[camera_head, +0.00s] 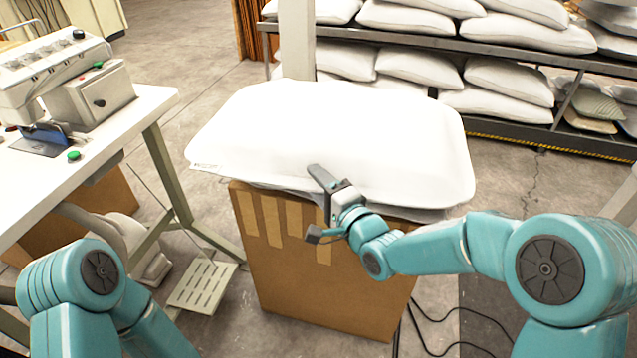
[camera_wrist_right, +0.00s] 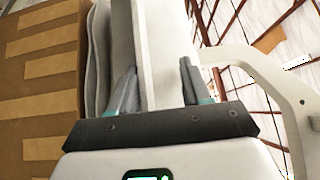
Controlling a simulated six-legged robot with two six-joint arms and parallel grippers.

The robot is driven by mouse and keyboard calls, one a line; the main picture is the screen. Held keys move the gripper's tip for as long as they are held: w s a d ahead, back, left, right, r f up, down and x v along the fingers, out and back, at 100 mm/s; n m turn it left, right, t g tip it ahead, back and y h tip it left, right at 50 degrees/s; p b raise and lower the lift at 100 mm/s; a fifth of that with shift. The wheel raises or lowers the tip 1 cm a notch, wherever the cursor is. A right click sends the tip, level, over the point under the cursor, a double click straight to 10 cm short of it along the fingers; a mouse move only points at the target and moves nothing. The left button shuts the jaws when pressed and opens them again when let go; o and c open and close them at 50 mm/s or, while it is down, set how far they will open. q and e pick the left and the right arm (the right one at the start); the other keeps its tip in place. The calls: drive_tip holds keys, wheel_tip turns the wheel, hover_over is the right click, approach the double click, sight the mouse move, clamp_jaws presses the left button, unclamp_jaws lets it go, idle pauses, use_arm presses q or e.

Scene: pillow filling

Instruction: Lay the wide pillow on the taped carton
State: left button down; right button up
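The wide white pillow (camera_head: 330,130) lies across the top of the brown carton (camera_head: 300,285) and overhangs its edges. Tan tape strips run down the carton's front; the carton also shows in the right wrist view (camera_wrist_right: 38,85). Thin white layers (camera_head: 425,214) show beneath the pillow; I cannot tell whether they are part of it. My right gripper (camera_head: 325,178) is at the pillow's near side, one finger against the white cloth. In the right wrist view its fingers (camera_wrist_right: 158,85) stand apart, with white cloth between or just beyond them. My left gripper is out of view.
A white table (camera_head: 150,103) with a sewing machine (camera_head: 90,95) stands at left, a pedal (camera_head: 205,287) on the floor below. Shelves (camera_head: 500,130) of white pillows stand behind. A white post (camera_head: 297,40) rises behind the pillow. Black cables (camera_head: 455,312) lie at lower right.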

drive_tip(key=o, duration=0.6)
drive_tip(key=shift+c, duration=0.2)
drive_tip(key=shift+f, duration=0.2)
drive_tip(key=shift+s+d, duration=0.2)
drive_tip(key=shift+s, duration=0.1)
drive_tip(key=b+v, duration=0.3)
drive_tip(key=v, duration=0.5)
drive_tip(key=shift+s, duration=0.1)
